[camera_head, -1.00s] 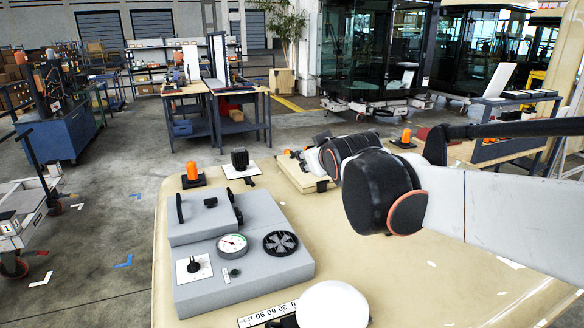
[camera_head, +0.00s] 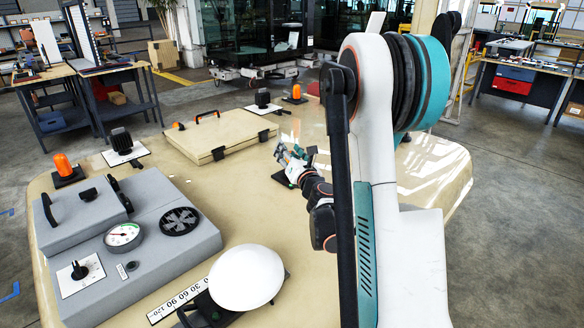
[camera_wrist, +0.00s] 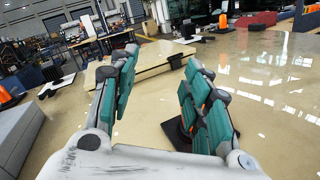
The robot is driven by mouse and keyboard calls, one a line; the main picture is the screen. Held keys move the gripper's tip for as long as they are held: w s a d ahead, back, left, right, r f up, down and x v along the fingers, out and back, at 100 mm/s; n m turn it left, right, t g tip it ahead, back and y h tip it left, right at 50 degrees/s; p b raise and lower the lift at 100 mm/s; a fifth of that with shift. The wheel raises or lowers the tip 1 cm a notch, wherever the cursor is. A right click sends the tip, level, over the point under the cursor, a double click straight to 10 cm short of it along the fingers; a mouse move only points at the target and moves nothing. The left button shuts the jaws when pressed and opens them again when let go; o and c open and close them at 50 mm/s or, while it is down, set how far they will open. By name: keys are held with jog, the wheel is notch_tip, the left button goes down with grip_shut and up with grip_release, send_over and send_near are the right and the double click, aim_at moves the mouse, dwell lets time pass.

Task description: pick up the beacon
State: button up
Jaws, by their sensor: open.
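An orange beacon (camera_head: 62,165) on a dark square base stands at the left of the tan surface; it also shows at the left edge of the wrist view (camera_wrist: 6,96). A second orange beacon (camera_head: 296,93) stands at the far edge, and in the wrist view (camera_wrist: 194,20) it is beyond my gripper. My gripper (camera_head: 286,152) is open and empty over the middle of the surface; its two green-padded fingers (camera_wrist: 160,75) are spread. A dark base (camera_wrist: 174,134) lies below the right finger, which hides most of what stands on it.
A tan hatch panel (camera_head: 215,138) with an orange-ended handle lies beyond my gripper. A grey console (camera_head: 135,240) with a gauge stands at left, and a white dome (camera_head: 246,278) at the front. Dark blocks on white plates (camera_head: 122,145) stand near the back edge.

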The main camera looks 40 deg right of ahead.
jog(key=s+d+f+n, duration=0.1)
jog(key=f, duration=0.1)
jog(key=s+d+f+n, duration=0.1)
jog(key=f+n, duration=0.1)
jog(key=f, duration=0.1)
jog(key=d+f+n, duration=0.1)
jog(key=f+n, duration=0.1)
jog(key=shift+s+d+f+y, duration=0.1)
jog(key=shift+s+f+y, duration=0.05)
jog(key=shift+s+y, duration=0.2)
jog(key=x, duration=0.7)
jog(key=shift+w+d+f+p, duration=0.2)
jog(key=shift+w+f+p, duration=0.1)
jog(key=shift+p, duration=0.1)
jog(key=shift+b+x, duration=0.85)
jog(key=shift+x, duration=2.1)
jog(key=shift+d+r, duration=0.1)
jog(key=shift+r, duration=0.1)
grip_shut()
